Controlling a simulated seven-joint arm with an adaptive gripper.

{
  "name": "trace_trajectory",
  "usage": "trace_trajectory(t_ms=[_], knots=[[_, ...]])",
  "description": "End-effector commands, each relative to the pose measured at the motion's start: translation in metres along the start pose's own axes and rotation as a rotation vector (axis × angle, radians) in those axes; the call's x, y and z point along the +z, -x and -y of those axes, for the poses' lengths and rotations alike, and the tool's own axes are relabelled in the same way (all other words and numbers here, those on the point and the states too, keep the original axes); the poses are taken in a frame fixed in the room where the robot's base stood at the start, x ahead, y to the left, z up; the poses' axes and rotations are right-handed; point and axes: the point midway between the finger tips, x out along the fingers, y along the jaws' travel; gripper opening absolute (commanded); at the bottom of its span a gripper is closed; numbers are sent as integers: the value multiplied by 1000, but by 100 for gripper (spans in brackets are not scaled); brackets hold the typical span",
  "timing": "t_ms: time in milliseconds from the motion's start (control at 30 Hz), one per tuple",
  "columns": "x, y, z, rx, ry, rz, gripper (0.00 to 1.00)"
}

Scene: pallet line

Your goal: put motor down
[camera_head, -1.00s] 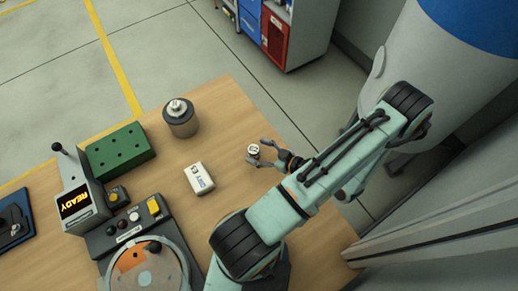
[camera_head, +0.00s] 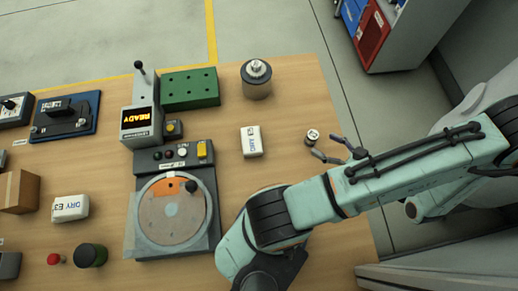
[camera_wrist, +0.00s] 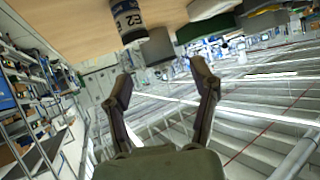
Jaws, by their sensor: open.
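A small dark cylinder with a white top (camera_head: 312,136), which I take to be the motor, stands on the wooden table near its right side. In the wrist view it shows at the upper left with a white and dark printed label (camera_wrist: 128,20). My gripper (camera_head: 326,147) is open, its fingertips just to the right of the cylinder. In the wrist view my gripper (camera_wrist: 163,75) has nothing between its spread fingers, and the cylinder lies beyond the fingertips, apart from them.
A white labelled box (camera_head: 251,141) lies left of the cylinder. A large grey canister (camera_head: 256,82) and a green block (camera_head: 190,89) stand at the back. Bare table surrounds the cylinder.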

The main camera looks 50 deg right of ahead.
Motion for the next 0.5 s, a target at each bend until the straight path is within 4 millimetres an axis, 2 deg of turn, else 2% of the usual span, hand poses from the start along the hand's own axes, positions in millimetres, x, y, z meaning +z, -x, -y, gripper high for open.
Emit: trace_trajectory(t_ms=[67,167,233,367,500], knots=[[-30,-23,12,-170,8,104,60],[-66,-51,42,-378,0,299,60],[-88,-65,68,-481,6,455,60],[-122,-79,125,-568,55,747,60],[-146,-72,187,-523,149,1005,60]])
